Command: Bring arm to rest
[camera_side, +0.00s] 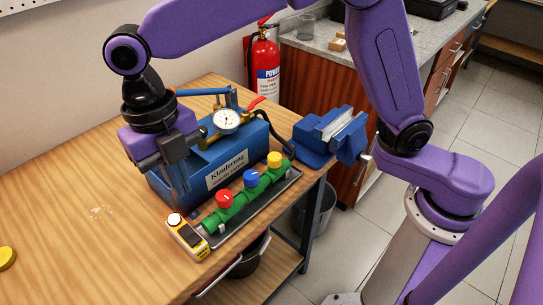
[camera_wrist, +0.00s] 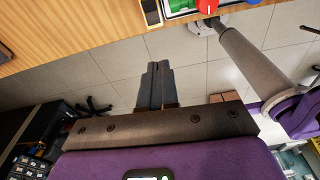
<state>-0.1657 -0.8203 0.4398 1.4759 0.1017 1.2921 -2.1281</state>
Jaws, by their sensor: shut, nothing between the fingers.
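My gripper (camera_side: 184,203) is shut and empty, with its fingers pointing down in front of the left part of the blue pump box (camera_side: 222,172). In the wrist view my gripper (camera_wrist: 158,66) shows its two fingers side by side with nothing between them, over the floor below the bench edge. My purple arm arches over the bench from the right. Whether the fingers touch the box I cannot tell.
A green manifold (camera_side: 233,207) with red, blue and yellow knobs lies on a dark tray. A yellow handheld device (camera_side: 188,238) sits left of it. A blue vise (camera_side: 330,133) is at the bench's right corner. A red extinguisher (camera_side: 265,72) stands behind. The bench's left side (camera_side: 60,215) is mostly clear.

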